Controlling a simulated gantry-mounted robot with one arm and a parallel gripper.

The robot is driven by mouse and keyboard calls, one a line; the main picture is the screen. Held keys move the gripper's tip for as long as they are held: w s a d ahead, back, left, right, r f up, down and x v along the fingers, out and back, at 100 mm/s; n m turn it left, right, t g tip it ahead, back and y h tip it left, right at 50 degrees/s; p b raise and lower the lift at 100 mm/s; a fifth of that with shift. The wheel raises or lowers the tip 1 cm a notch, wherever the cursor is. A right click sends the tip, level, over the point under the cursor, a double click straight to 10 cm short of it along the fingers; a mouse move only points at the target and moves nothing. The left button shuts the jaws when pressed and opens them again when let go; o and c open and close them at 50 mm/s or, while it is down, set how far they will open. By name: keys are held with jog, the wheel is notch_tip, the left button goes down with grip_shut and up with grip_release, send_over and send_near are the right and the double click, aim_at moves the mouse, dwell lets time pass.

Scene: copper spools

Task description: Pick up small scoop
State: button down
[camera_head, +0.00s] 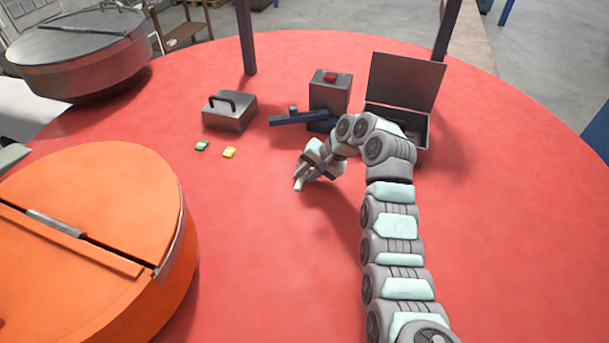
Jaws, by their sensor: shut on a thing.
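My gripper (304,177) is left of the middle of the red round table, at the end of my arm, which reaches in from the lower right. It is shut on a small pale grey thing, the small scoop (298,185), which shows at the fingertips. The scoop is small in this view and partly hidden by the fingers, so its full shape cannot be made out. I cannot tell whether it touches the table.
Behind my gripper stand a grey box with a red top (330,92), a dark blue bar-shaped device (290,118), a handled metal box (230,112) and an open metal case (405,80). Green (202,145) and yellow (229,152) pieces lie left. A large orange drum (120,200) fills the lower left.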

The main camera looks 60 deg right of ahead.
notch_tip(320, 180, up, 20)
jog(key=b, duration=0.3)
jog(key=shift+r, duration=0.15)
